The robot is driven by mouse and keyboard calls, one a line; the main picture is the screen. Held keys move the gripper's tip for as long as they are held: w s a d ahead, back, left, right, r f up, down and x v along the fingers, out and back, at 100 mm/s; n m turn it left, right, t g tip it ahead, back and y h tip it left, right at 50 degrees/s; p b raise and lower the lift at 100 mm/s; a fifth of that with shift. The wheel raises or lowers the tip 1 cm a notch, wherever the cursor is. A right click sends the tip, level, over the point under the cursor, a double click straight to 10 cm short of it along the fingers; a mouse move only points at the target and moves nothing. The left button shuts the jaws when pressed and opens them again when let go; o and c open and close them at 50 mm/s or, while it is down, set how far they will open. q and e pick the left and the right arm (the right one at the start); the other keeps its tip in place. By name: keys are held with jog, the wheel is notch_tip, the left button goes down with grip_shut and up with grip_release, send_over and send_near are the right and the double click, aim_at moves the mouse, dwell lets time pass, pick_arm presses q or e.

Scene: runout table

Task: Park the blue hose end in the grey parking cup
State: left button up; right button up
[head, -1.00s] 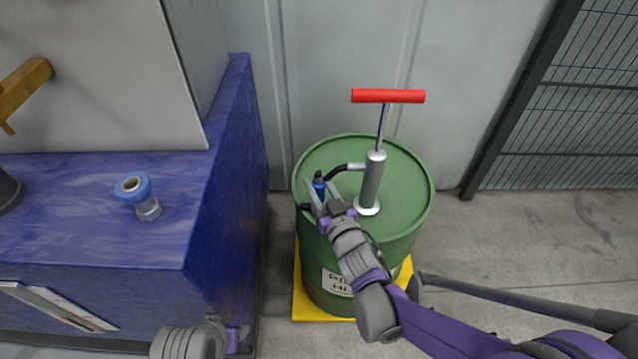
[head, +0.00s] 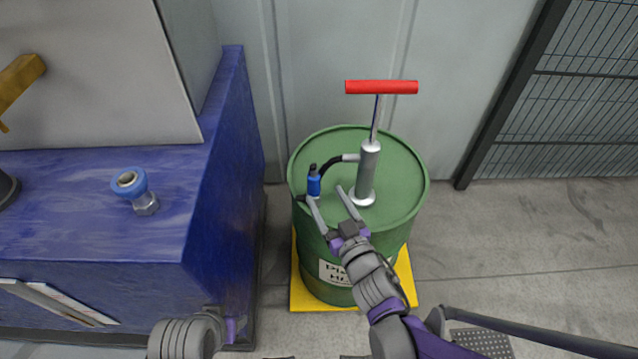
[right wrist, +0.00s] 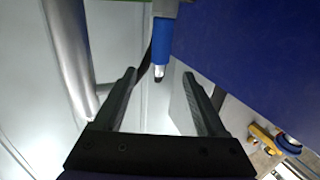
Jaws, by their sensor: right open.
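The blue hose end (head: 314,184) stands upright near the left rim of the green drum's lid, black tip up, with a black hose curving to the pump. It also shows in the right wrist view (right wrist: 162,42), beyond the fingertips. A grey piece (right wrist: 165,8) at its base looks like the parking cup; the blue part appears seated in it, but how deep is hidden. The cup is hard to make out in the head view. My right gripper (head: 326,193) is open and empty, just in front of the hose end.
The pump (head: 368,175) with a red handle (head: 381,87) stands on the green drum (head: 405,185), close right of the gripper. A blue bench (head: 90,225) with a blue-collared fitting (head: 130,184) is at left. A wire mesh fence (head: 575,100) stands at right.

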jog(key=v, duration=0.3)
dwell(0.5)
